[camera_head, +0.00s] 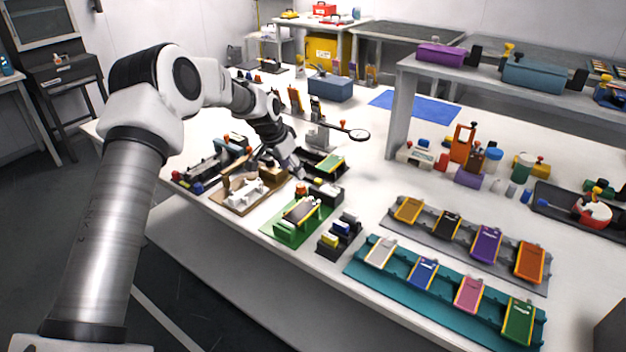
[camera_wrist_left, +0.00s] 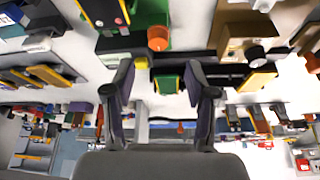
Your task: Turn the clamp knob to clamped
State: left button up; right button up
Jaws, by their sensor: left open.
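An orange knob (camera_head: 301,188) stands at the back of a green fixture (camera_head: 290,230) that holds a dark, yellow-edged cell. An orange knob on a green fixture also shows in the left wrist view (camera_wrist_left: 158,38), beyond the fingertips. I cannot tell for sure that this is the clamp knob, nor read its setting. My left gripper (camera_head: 294,168) is low over the table, behind the fixture and apart from the knob. In the left wrist view my left gripper (camera_wrist_left: 158,75) has its fingers spread with nothing held between them. My right gripper is not in view.
A brown fixture (camera_head: 240,195) stands left of the green one. A black tray with a green cell (camera_head: 325,163) lies close to my left gripper. A teal rack (camera_head: 375,270) and a grey rack (camera_head: 400,222) hold coloured cells on the right. Bare tabletop (camera_head: 365,185) lies between.

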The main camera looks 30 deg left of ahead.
aim_at(300, 186)
pick_arm(q)
jog(key=x, duration=0.7)
jog(key=shift+d+f, duration=0.1)
jog(key=shift+f, duration=0.15)
jog(key=shift+s+r, duration=0.1)
jog(key=shift+r, duration=0.05)
jog(key=shift+s, duration=0.1)
jog(key=shift+c, duration=1.1)
grip_shut()
